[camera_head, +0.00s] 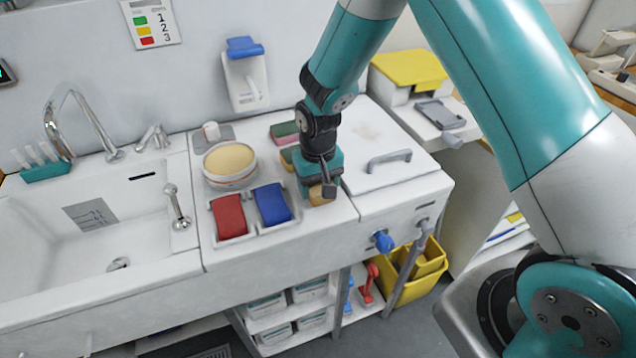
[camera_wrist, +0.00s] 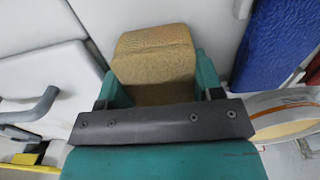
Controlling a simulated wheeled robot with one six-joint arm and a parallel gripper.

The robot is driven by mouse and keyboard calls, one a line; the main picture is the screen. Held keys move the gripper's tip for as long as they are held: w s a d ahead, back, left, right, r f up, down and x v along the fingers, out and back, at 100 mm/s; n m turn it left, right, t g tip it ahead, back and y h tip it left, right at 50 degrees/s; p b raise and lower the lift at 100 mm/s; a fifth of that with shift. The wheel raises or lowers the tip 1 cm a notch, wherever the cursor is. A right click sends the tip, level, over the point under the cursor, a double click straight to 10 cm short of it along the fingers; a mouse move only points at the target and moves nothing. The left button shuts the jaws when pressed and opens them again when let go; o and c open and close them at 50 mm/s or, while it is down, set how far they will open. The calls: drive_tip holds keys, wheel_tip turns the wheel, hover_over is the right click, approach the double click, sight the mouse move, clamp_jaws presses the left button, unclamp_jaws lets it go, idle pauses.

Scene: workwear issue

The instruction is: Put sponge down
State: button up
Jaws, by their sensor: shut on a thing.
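A tan sponge (camera_wrist: 155,62) sits between the fingers of my gripper (camera_wrist: 155,90) in the wrist view. In the head view the sponge (camera_head: 322,194) shows just below my gripper (camera_head: 320,188), low over the front right part of the white counter (camera_head: 335,213). My gripper is shut on it. I cannot tell whether the sponge's underside touches the counter.
Left of my gripper are a blue item (camera_head: 272,204) and a red item (camera_head: 229,215) in a tray, with a round tub (camera_head: 230,162) behind. A green and pink sponge (camera_head: 284,132) lies behind. A handled lid (camera_head: 389,160) is to the right, the sink (camera_head: 100,225) far left.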

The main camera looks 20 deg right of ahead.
sight(318, 186)
drive_tip(key=shift+f, duration=0.2)
drive_tip(key=shift+f, duration=0.1)
drive_tip(key=o, duration=1)
wheel_tip(318, 186, up, 12)
drive_tip(key=shift+f+b, duration=0.2)
drive_tip(key=shift+b, duration=1.05)
drive_tip(key=s+a+r+n+y, duration=0.1)
drive_tip(key=s+r, duration=0.3)
drive_tip(key=s, duration=0.4)
drive_tip(key=s+a+r+n+y, duration=0.1)
drive_tip(key=s+a+r+n, duration=0.1)
drive_tip(key=s, duration=0.6)
drive_tip(key=s+a+r+n+y, duration=0.1)
drive_tip(key=s+r+n, duration=0.3)
drive_tip(key=s, duration=0.4)
drive_tip(key=shift+s+a+r+y, duration=0.1)
drive_tip(key=shift+a+r+y, duration=0.15)
drive_tip(key=shift+r, duration=0.2)
drive_tip(key=shift+s+a+r+y, duration=0.1)
drive_tip(key=shift+r+y, duration=0.25)
drive_tip(key=shift+r, duration=0.1)
